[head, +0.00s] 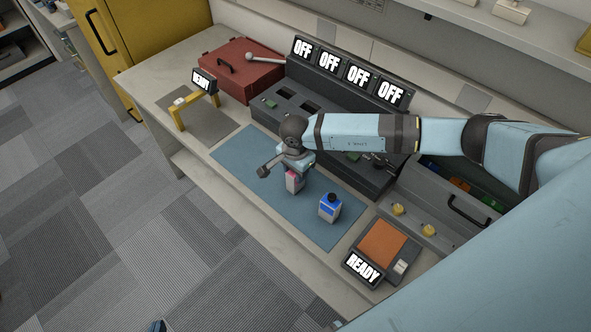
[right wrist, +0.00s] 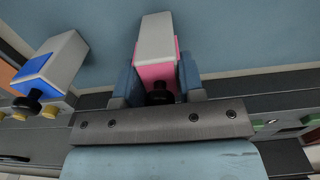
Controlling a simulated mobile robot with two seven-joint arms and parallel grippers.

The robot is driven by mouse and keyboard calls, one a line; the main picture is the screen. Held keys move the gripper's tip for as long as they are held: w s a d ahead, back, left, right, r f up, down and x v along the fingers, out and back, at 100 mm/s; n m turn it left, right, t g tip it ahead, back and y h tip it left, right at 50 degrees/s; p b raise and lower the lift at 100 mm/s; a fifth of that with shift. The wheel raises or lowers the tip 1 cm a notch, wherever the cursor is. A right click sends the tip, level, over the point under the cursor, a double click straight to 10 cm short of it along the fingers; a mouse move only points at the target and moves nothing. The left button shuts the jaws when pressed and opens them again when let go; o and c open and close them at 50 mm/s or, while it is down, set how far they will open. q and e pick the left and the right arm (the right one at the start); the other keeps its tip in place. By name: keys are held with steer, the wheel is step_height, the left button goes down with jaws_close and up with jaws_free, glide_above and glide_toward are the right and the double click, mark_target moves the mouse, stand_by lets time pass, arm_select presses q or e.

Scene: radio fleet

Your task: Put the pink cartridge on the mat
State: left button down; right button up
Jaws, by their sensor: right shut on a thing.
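The pink cartridge (head: 293,182), a white and pink block with a dark knob, is upright over the blue mat (head: 237,160). My right gripper (head: 293,170) is shut on it from above. In the right wrist view the pink cartridge (right wrist: 156,50) sits between both fingers of the right gripper (right wrist: 157,80), with the mat (right wrist: 230,35) behind it. I cannot tell whether its bottom touches the mat. A small dark and blue tip at the bottom edge of the head view appears to be my left gripper (head: 157,326); its fingers cannot be made out.
A blue and white cartridge (head: 329,207) stands on the mat, right of the pink one. Behind is a dark slotted console with several OFF displays (head: 346,73). An orange pad with a READY display (head: 363,269) lies front right. A yellow stand (head: 193,107) is at left.

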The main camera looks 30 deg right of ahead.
steer(key=shift+f, duration=0.25)
steer(key=o, duration=1)
steer(key=shift+r, duration=0.1)
steer(key=shift+r, duration=0.1)
steer(key=shift+r, duration=0.2)
steer(key=shift+w+r, duration=0.1)
steer(key=shift+r, duration=0.25)
step_height(320, 180, up, 10)
steer(key=b, duration=0.2)
steer(key=shift+r+b, duration=0.25)
steer(key=shift+b, duration=0.05)
steer(key=shift+r, duration=0.3)
